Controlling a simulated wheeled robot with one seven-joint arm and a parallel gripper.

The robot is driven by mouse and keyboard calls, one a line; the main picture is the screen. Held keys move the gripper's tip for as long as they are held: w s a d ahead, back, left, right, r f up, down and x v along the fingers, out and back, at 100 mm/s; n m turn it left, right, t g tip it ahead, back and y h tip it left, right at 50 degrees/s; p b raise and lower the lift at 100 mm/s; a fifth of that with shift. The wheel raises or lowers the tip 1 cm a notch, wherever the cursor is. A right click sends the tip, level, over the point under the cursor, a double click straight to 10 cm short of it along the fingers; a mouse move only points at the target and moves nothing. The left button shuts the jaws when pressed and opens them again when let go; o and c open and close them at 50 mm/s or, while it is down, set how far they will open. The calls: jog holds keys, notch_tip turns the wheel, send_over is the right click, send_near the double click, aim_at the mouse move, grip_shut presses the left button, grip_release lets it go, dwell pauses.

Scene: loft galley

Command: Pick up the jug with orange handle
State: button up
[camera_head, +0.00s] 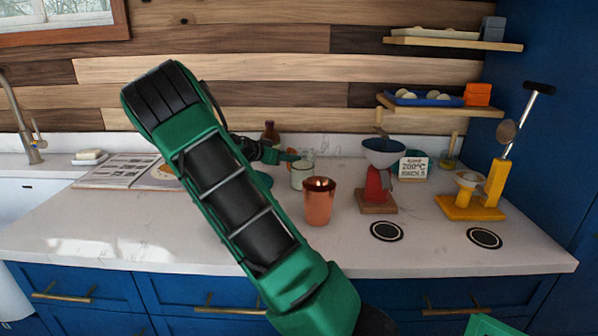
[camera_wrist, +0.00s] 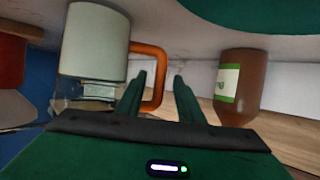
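The jug with the orange handle stands upside down in the wrist view, its pale body (camera_wrist: 95,42) at upper left and its square orange handle (camera_wrist: 158,75) reaching right. My gripper (camera_wrist: 160,78) is open, with its two dark green fingers on either side of the handle's upright bar. A gap shows between the bar and the right finger; I cannot tell whether the left finger touches. In the head view the pale jug (camera_head: 301,176) stands on the counter behind a copper cup, and my gripper (camera_head: 297,157) reaches it from the left. The handle is hard to make out there.
The copper cup (camera_head: 319,203) stands just in front of the jug. A brown bottle (camera_wrist: 238,85) is close on the right in the wrist view. A red stand with a blue bowl (camera_head: 384,155) and a yellow stand (camera_head: 475,205) are to the right. The front left counter is clear.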

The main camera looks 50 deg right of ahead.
grip_shut()
dwell(1.3)
